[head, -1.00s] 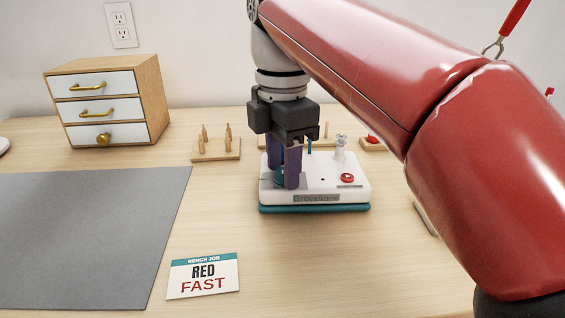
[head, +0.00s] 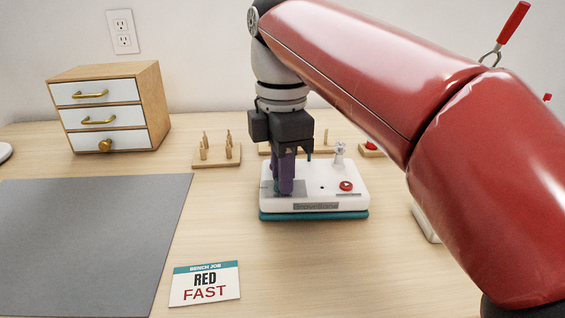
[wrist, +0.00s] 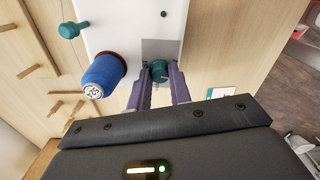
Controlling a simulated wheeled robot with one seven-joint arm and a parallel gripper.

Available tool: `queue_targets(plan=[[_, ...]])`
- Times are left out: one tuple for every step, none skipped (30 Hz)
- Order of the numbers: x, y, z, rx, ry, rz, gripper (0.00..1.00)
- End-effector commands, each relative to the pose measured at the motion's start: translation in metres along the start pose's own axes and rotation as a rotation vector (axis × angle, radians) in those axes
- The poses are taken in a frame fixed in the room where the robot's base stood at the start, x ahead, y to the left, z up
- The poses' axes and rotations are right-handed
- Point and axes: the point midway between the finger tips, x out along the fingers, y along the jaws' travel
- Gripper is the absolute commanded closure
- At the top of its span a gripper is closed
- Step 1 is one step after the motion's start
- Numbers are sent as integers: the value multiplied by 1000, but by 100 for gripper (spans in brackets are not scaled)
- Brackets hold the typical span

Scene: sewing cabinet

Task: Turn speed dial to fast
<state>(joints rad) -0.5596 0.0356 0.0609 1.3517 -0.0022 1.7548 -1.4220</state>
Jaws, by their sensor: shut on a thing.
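The white winding machine (head: 340,178) with a teal base sits on the table, right of centre in the head view. My gripper (head: 285,188) points down over its left part. In the wrist view, my purple fingers (wrist: 159,82) are shut on a small teal dial (wrist: 159,70), one finger on each side. A grey plate (wrist: 160,47) lies beside the dial. The dial's pointer and markings are not readable. The card (head: 205,285) reads "BENCH JOB RED FAST".
A blue spool (wrist: 103,75) with a red rim stands on the machine close to my fingers. A red button (head: 346,186) and a silver post (head: 339,152) are on its right. Peg racks (head: 217,160) stand behind. A drawer cabinet (head: 155,100) and grey mat (head: 90,235) are at left.

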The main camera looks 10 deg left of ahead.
Motion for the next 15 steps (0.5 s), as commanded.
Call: queue_targets(plan=[[-4, 0, 0, 36, 0, -1, 100], [-4, 0, 0, 61, -1, -2, 100], [-4, 0, 0, 96, -1, -2, 100], [-4, 0, 0, 123, 0, -1, 100], [-4, 0, 0, 151, -1, -1, 100], [-4, 0, 1, 190, -1, -2, 100], [-4, 0, 1, 218, -1, -1, 100], [-4, 0, 1, 247, 0, 0, 100], [-4, 0, 0, 285, -1, -1, 100], [-4, 0, 0, 314, -1, -1, 100], [-4, 0, 0, 342, -1, 0, 100], [-4, 0, 0, 380, -1, 0, 100], [-4, 0, 0, 409, 0, 0, 100], [-4, 0, 0, 437, 0, 0, 100], [-4, 0, 1, 475, -1, 0, 100]])
